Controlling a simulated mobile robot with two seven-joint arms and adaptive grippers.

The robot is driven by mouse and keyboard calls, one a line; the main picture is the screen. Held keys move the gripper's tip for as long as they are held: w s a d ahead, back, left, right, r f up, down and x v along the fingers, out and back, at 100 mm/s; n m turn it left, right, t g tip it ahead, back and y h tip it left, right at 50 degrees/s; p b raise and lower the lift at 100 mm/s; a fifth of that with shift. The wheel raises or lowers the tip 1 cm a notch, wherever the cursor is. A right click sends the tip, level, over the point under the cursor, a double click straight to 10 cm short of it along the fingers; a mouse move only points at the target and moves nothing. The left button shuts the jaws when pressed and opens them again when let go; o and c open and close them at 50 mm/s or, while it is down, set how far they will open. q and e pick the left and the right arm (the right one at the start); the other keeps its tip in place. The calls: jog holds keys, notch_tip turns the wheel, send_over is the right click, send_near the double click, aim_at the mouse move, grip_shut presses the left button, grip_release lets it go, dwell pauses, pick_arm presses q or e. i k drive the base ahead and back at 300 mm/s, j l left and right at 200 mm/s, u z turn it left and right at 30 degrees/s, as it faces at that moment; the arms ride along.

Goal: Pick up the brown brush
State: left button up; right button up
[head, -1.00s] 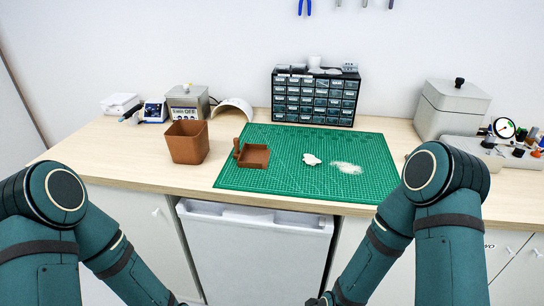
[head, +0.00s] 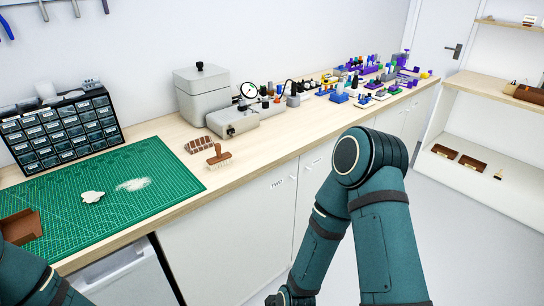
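The brown brush (head: 217,154) lies on the wooden bench just right of the green mat, near the front edge. It has a brown back with a short upright handle and pale bristles along its lower side. My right arm hangs in front of the bench, to the right of the brush and well apart from it. Only a dark part near its end shows at the bottom edge, so its gripper state cannot be made out. My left arm shows only at the bottom left corner; its gripper is out of view.
A brown slotted block (head: 199,145) lies right behind the brush. The green mat (head: 110,215) bears a white lump (head: 92,197), a pale powder patch (head: 133,184) and a brown dustpan-like tray (head: 20,227). A grey box (head: 203,93) and a drawer cabinet (head: 60,133) stand behind.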

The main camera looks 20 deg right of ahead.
aim_at(220, 160)
jog(key=z, duration=0.25)
jog(key=u, duration=0.65)
jog(key=i+l+u, duration=0.1)
jog(key=l+u, duration=0.25)
jog(key=u, duration=0.15)
jog(key=l+u, duration=0.8)
jog(key=l, duration=0.55)
jog(key=k, duration=0.05)
